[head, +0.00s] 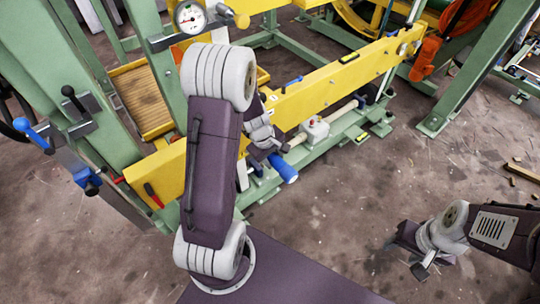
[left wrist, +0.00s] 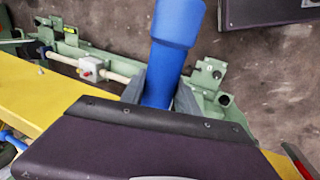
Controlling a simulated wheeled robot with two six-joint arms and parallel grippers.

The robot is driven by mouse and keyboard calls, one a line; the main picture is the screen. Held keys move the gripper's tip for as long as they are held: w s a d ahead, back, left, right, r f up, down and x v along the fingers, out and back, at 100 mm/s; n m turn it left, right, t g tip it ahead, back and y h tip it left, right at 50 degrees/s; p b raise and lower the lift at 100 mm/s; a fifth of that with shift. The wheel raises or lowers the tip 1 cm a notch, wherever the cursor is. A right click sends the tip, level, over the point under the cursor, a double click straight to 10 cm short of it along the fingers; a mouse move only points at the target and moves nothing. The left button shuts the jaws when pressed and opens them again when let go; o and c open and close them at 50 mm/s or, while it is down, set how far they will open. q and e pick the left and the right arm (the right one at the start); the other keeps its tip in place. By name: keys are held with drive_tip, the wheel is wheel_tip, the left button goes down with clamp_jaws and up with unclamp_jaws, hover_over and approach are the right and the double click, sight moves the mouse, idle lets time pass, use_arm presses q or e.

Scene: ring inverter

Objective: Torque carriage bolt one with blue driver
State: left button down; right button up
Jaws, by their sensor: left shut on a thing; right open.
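My left gripper (head: 262,150) is shut on the blue driver (head: 284,168), just in front of the yellow beam (head: 335,82). In the left wrist view, the two fingers of the left gripper (left wrist: 158,90) are on either side of the thick blue driver (left wrist: 174,45). The driver's lower end is hidden behind my wrist in that view. I cannot make out carriage bolt one. My right gripper (head: 422,268) is open and empty above the floor at the lower right, well away from the frame.
A green rail (head: 340,140) below the beam carries a white box with a red button (head: 316,128). A green post with a blue-handled lever (head: 32,134) stands at the left. An orange hoist (head: 428,55) hangs at the upper right. The floor at right is mostly clear.

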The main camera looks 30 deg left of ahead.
use_arm(q)
drive_tip(key=shift+s+d, duration=0.25)
drive_tip(key=shift+d, duration=0.4)
drive_tip(key=shift+s+d, duration=0.25)
drive_tip(key=shift+d, duration=0.35)
